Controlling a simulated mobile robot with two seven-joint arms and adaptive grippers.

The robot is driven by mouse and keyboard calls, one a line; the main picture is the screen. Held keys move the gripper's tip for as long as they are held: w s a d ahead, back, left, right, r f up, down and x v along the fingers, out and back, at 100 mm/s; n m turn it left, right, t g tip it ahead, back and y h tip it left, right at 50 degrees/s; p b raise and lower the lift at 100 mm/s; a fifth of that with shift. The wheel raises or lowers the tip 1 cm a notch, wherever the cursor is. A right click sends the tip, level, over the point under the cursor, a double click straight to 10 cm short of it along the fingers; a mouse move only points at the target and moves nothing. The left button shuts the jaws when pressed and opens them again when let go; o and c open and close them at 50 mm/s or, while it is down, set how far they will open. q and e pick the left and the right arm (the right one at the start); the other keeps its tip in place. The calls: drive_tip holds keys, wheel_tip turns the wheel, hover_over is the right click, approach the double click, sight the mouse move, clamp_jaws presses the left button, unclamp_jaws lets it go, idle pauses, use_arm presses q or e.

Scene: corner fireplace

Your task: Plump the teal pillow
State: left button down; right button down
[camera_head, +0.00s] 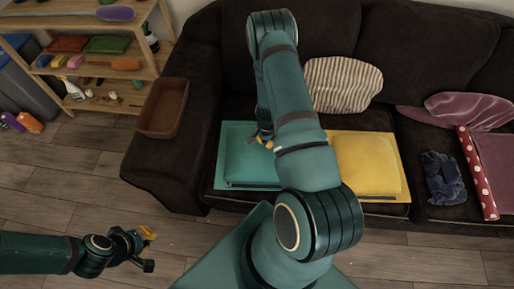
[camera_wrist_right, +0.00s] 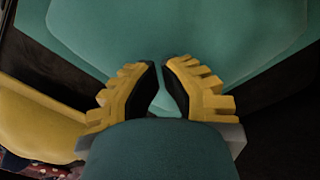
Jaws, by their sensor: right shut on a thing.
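The teal pillow (camera_head: 246,165) lies on a flat teal square (camera_head: 233,128) on the sofa seat. It also fills the upper part of the right wrist view (camera_wrist_right: 180,28). My right gripper (camera_head: 265,142) is at the pillow's upper right part, partly hidden by my arm. In the right wrist view its yellow-backed fingers (camera_wrist_right: 160,78) are nearly together, shut on the teal pillow at its near edge. My left gripper (camera_head: 146,246) is low at the left, over the floor and away from the pillow. Its finger opening is unclear.
A yellow pillow (camera_head: 366,163) lies right of the teal one. A striped cushion (camera_head: 342,84) leans on the sofa back. A brown bin (camera_head: 164,107) sits on the sofa arm. A wooden shelf (camera_head: 150,65) stands left. A dark blue cloth (camera_head: 443,178) lies further right.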

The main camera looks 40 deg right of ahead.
sight(266, 148)
drive_tip(key=shift+f+b, duration=0.75)
drive_tip(key=shift+f, duration=1.05)
drive_tip(key=shift+r, duration=0.1)
drive_tip(key=shift+r+p, duration=1.35)
drive_tip(key=shift+r, duration=0.75)
